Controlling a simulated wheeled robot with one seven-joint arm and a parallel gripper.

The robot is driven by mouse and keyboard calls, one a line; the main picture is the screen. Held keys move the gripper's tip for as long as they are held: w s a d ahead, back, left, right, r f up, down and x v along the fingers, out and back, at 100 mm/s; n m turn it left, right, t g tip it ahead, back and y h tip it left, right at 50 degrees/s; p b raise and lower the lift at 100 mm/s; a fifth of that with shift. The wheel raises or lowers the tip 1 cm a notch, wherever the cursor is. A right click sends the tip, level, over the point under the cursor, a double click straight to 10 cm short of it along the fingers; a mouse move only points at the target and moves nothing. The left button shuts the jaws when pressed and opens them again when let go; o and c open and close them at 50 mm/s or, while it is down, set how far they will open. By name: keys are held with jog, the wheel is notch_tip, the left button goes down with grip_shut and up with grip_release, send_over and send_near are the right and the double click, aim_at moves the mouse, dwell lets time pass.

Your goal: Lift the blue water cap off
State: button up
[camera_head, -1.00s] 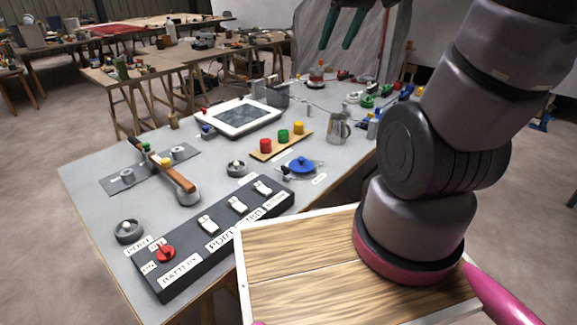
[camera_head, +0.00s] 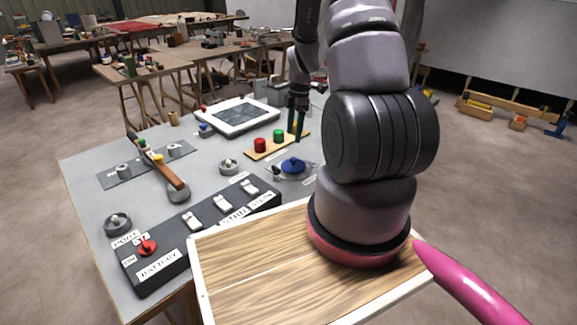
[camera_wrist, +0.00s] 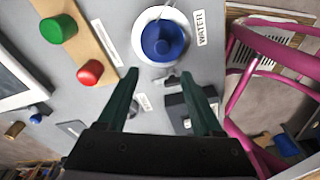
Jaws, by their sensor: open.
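The blue water cap (camera_head: 293,166) sits on a round fitting on the grey bench, and it also shows in the wrist view (camera_wrist: 163,41) on a white ring beside a label reading WATER. My gripper (camera_head: 295,133) hangs over the bench just behind the cap. In the wrist view its two green fingers (camera_wrist: 168,92) are spread apart with nothing between them. The cap lies beyond the fingertips, apart from them.
A wooden strip (camera_head: 257,153) with red (camera_head: 260,145) and green (camera_head: 279,136) knobs stands beside the cap. A black switch panel (camera_head: 180,262) lies along the bench's front edge. A white-framed screen (camera_head: 237,117) lies behind.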

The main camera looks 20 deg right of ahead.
send_over(293, 158)
notch_tip(293, 158, down, 4)
jog(key=shift+a+f, duration=0.1)
jog(key=shift+f, duration=0.1)
jog(key=f, duration=0.4)
jog(key=shift+s+d+f, duration=0.1)
jog(key=shift+d+f, duration=0.05)
jog(key=shift+d, duration=0.1)
jog(key=shift+f, duration=0.55)
grip_shut()
